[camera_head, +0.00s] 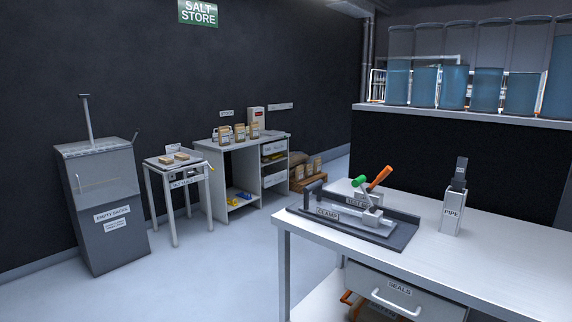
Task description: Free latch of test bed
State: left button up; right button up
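The test bed (393,241) is a dark tray on the light workbench (492,256), labelled CLAMP at its front left. It holds a grey metal body (345,213), a short lever with a green tip (359,182) and a lever with an orange handle (380,177). Both levers stand tilted up. A second small label behind them is partly hidden. I cannot tell which part is the latch or whether it is fastened. Neither of my grippers is in view.
A grey block labelled PIPE (453,212) stands upright right of the test bed. A SEALS drawer (398,294) is under the bench. Beyond open floor are a grey hopper cabinet (103,205), a small table (177,166) and a shelf desk (238,147). Blue-filled tanks (453,86) line a ledge.

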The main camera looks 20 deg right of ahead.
aim_at(388, 170)
jog(key=u, duration=0.25)
jog(key=i, duration=1.9)
jog(key=z, duration=1.15)
jog(key=i, duration=0.9)
jog(key=z, duration=1)
